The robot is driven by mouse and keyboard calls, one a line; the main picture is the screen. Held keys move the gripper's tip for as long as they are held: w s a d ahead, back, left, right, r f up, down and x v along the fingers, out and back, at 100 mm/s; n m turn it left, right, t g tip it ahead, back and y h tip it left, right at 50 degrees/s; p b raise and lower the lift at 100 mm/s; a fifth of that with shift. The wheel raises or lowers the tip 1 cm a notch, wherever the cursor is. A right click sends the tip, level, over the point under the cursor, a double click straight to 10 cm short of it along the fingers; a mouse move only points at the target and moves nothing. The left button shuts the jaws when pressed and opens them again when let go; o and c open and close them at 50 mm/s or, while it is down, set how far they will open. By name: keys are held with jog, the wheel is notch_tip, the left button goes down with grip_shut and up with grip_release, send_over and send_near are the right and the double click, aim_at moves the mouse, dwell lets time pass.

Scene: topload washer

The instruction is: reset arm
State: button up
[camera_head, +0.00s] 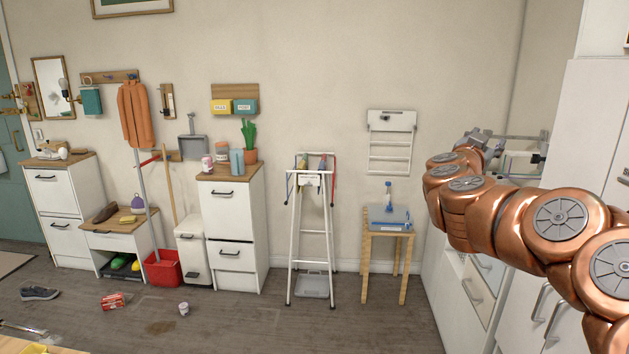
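My copper-coloured arm reaches in from the right edge of the head view, in front of the white cabinets at the right. My gripper (478,138) is at the far end of the arm, small and grey, pointing away from me. It is near the counter area at the back right. Its fingers are too small and too hidden by the arm to tell whether they are open or shut. I cannot see anything held.
White cabinets (470,285) line the right side, close to my arm. A wooden stool (383,232) and a white drying rack (312,230) stand at the back wall. A shoe (39,294), a red box (112,301) and a can (184,309) lie on the floor. The middle floor is mostly clear.

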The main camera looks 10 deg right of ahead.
jog(key=w+a+n+t+y, duration=0.1)
jog(key=a+n+t+y, duration=0.2)
jog(key=a+n+y, duration=0.55)
jog(key=a+n+t+y, duration=0.25)
jog(key=a+y, duration=0.25)
jog(key=a, duration=0.9)
jog(key=s+a+f+n+g+y, duration=0.5)
jog(key=s+a+f, duration=0.3)
jog(key=a+f, duration=0.4)
jog(key=s+a+f+g, duration=0.3)
jog(key=s+f+g, duration=0.3)
jog(key=s+f, duration=0.35)
jog(key=s+d+f+m+g+h, duration=0.1)
jog(key=s+d+f+g, duration=0.2)
jog(key=s, duration=0.7)
jog(key=s+d+f+m+g+h, duration=0.1)
jog(key=s+d+f+g, duration=0.2)
jog(key=s, duration=0.7)
jog(key=s+d+f+m+g+h, duration=0.1)
jog(key=s+d+f+g, duration=0.2)
jog(key=s+f, duration=0.4)
jog(key=s+d, duration=0.1)
jog(key=s, duration=0.1)
jog(key=shift+s+d, duration=0.3)
jog(key=shift+s, duration=0.1)
jog(key=shift+g+h, duration=0.25)
jog(key=shift+c, duration=0.9)
